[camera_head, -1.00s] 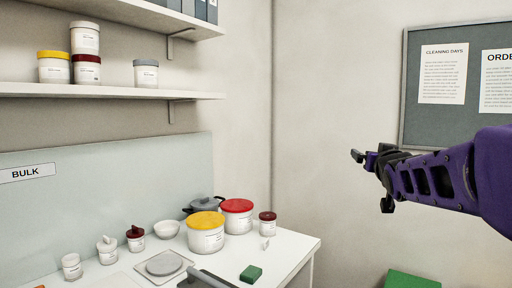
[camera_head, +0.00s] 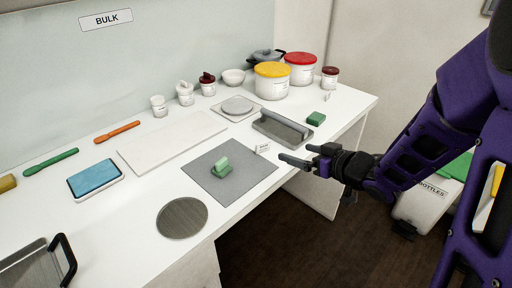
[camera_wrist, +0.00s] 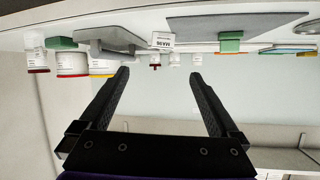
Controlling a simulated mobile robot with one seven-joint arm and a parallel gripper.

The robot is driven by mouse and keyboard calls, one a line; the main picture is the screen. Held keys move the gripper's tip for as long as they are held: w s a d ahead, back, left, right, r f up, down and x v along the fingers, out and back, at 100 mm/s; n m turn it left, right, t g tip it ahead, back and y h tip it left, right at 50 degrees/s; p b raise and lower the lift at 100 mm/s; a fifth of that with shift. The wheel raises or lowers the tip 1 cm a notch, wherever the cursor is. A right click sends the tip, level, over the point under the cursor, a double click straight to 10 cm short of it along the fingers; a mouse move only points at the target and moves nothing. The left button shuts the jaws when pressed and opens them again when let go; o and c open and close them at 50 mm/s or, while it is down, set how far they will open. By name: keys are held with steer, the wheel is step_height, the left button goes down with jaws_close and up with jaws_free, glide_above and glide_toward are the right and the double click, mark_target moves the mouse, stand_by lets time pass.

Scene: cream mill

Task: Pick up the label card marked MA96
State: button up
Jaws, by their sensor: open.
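The small white label card (camera_head: 263,148) stands on the white counter in the head view, between the grey mat and the grey tray, near the front edge. In the wrist view, which is upside down, the label card (camera_wrist: 163,41) shows dark print that appears to read MA96. My gripper (camera_head: 296,155) is just to the right of the card in the head view, apart from it. In the wrist view my gripper (camera_wrist: 159,75) has its two fingers spread wide, with nothing between them, and the card lies beyond their tips, near the middle.
The grey tray (camera_head: 284,130) is behind the card. The grey mat (camera_head: 240,190) holds a green block (camera_head: 221,170). Another small card (camera_head: 327,97) stands by the tubs. A green sponge (camera_head: 316,118) lies right of the tray. The counter's front edge is close to my gripper.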

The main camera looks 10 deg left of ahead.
steer(key=b, duration=0.1)
glide_toward(264, 143)
steer(key=x, duration=0.5)
steer(key=shift+w+d, duration=0.2)
steer(key=shift+d, duration=0.05)
steer(key=shift+s+a+b+x, duration=0.15)
steer(key=shift+b+x, duration=0.1)
steer(key=shift+x, duration=1.1)
steer(key=shift+s+a+b+x, duration=0.1)
steer(key=shift+b+x, duration=0.15)
steer(key=shift+x, duration=1.1)
steer(key=shift+d, duration=0.1)
steer(key=c, duration=1.4)
